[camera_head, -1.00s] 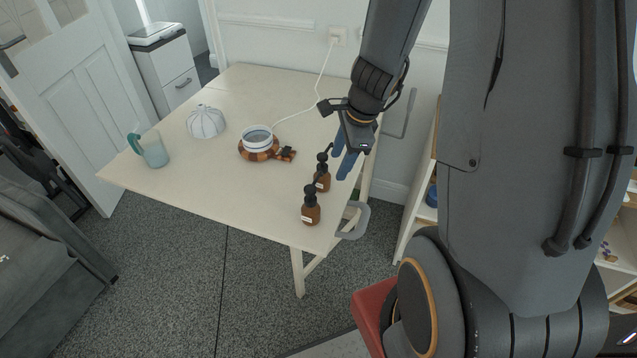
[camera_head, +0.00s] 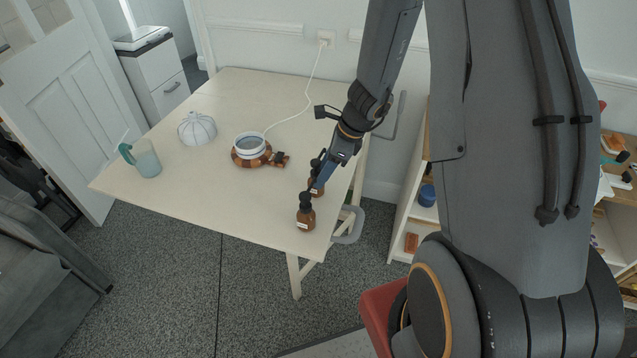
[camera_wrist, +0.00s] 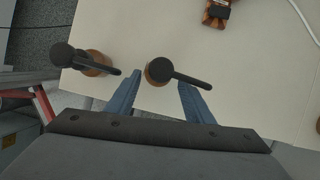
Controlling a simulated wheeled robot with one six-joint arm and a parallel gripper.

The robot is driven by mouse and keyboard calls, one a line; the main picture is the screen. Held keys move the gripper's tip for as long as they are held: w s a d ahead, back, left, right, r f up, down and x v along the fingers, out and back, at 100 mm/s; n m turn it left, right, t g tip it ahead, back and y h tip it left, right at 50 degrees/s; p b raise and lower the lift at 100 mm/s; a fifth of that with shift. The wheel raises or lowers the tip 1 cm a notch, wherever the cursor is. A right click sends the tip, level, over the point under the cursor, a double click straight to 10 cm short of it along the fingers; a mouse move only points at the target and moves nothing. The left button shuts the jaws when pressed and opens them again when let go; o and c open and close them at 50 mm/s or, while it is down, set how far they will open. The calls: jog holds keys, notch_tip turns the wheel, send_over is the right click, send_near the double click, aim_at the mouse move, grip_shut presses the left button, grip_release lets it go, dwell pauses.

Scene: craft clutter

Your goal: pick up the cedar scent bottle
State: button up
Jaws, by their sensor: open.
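Two brown bottles with black pump tops stand upright near the table's right front corner. Their small labels are unreadable, so I cannot tell which is cedar. The farther bottle (camera_head: 316,191) is partly covered by my gripper (camera_head: 319,180). The nearer bottle (camera_head: 306,219) stands closer to the corner. In the wrist view my gripper (camera_wrist: 160,84) is open, with the farther bottle's pump top (camera_wrist: 160,70) between or just ahead of the fingertips. I cannot tell whether they touch. The nearer bottle (camera_wrist: 98,60) is left of the fingers.
A white bowl on a checkered brown base (camera_head: 252,158), a white ribbed dome (camera_head: 197,128) and a teal mug (camera_head: 146,160) stand farther left on the table (camera_head: 220,205). A white cord (camera_head: 300,112) runs to the wall socket. Shelves (camera_head: 408,205) stand right of the table.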

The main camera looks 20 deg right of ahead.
jog(key=shift+p+x, duration=0.4)
jog(key=shift+x, duration=2.45)
jog(key=shift+s, duration=0.2)
jog(key=c, duration=0.9)
jog(key=shift+r, duration=0.2)
jog(key=shift+r, duration=8.7)
